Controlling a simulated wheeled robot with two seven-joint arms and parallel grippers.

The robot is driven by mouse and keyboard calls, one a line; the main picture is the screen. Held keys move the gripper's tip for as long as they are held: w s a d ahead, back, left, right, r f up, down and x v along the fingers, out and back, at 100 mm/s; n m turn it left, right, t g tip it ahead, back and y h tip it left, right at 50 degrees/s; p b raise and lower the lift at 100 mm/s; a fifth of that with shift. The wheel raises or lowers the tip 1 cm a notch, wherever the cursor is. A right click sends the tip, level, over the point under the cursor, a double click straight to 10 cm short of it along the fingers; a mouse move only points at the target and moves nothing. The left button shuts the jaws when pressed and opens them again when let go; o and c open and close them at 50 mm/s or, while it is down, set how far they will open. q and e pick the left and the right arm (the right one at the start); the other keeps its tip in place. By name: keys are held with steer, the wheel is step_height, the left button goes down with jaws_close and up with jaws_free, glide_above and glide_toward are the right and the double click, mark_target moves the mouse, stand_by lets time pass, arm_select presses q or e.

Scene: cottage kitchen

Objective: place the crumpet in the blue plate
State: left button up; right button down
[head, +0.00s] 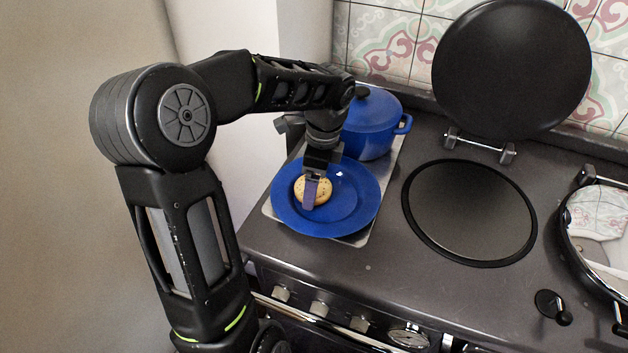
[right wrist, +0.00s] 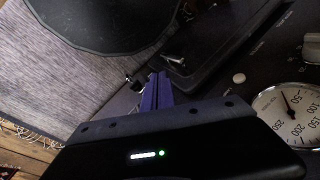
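The crumpet (head: 323,192), round and pale tan with dark specks, is over the middle of the blue plate (head: 284,212) in the head view. The plate lies on a metal tray at the left of the stove. My left gripper (head: 311,191) points down over the plate. One purple finger crosses in front of the crumpet; the other is hidden, so I cannot tell if it grips the crumpet or how firmly the crumpet rests on the plate. In the right wrist view my right gripper (right wrist: 157,90) has its purple fingers together, with nothing between them.
A blue lidded pot (head: 372,125) stands just behind the plate. In the right wrist view, a dial gauge (right wrist: 285,112) and a rug (right wrist: 60,90) show near my right gripper.

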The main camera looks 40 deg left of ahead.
arm_select(q)
steer(key=shift+w+d+r, duration=0.1)
steer(key=shift+d+r, duration=0.1)
steer(key=shift+r, duration=1.75)
steer(key=shift+w+d+r, duration=0.1)
steer(key=shift+d+r, duration=0.1)
steer(key=shift+r, duration=1.75)
